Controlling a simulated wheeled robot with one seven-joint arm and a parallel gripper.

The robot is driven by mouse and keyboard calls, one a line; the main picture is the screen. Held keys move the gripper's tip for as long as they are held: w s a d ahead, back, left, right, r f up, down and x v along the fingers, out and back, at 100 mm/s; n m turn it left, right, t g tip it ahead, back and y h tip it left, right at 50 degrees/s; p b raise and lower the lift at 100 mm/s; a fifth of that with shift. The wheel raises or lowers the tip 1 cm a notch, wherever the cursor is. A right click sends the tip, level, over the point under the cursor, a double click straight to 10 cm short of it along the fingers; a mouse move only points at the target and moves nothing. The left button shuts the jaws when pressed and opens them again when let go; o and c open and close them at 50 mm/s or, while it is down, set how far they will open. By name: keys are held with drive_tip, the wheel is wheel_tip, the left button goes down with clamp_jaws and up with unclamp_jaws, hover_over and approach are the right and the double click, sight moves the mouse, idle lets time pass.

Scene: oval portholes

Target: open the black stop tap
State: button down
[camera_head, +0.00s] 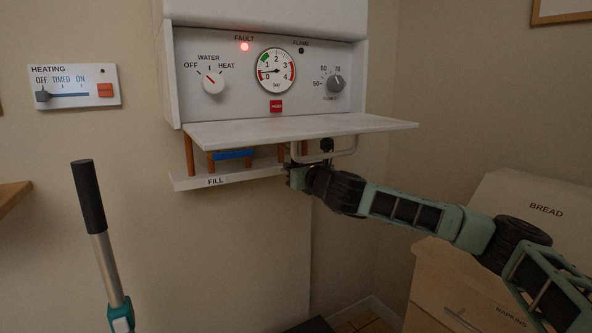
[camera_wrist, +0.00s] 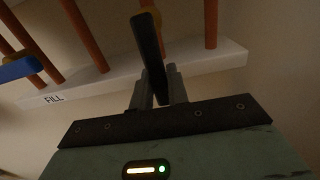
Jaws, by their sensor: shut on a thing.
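The black stop tap (camera_wrist: 148,45) is a flat black lever in the wrist view, in front of a brass fitting on a copper pipe. My gripper (camera_wrist: 158,88) is shut on this lever, with one grey finger on each side of its lower end. In the head view my gripper (camera_head: 294,178) is under the boiler, at the right end of the white FILL strip (camera_head: 226,178). The black lever cannot be clearly made out there, behind my gripper and wrist. In the wrist view the lever looks nearly upright and slightly tilted.
A blue lever (camera_head: 235,154) sits left on the same pipework, also in the wrist view (camera_wrist: 18,68). A white shelf (camera_head: 300,129) overhangs the pipes closely. The boiler panel above has a lit red FAULT lamp (camera_head: 245,46) and a pressure gauge (camera_head: 276,70).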

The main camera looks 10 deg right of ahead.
drive_tip(key=shift+f, duration=0.1)
idle(0.3)
drive_tip(key=c, duration=1.4)
unclamp_jaws()
drive_tip(key=shift+o, duration=0.2)
drive_tip(key=shift+s, duration=0.1)
drive_tip(key=v, duration=1.7)
drive_tip(key=shift+b, duration=0.3)
drive_tip(key=shift+s, duration=0.1)
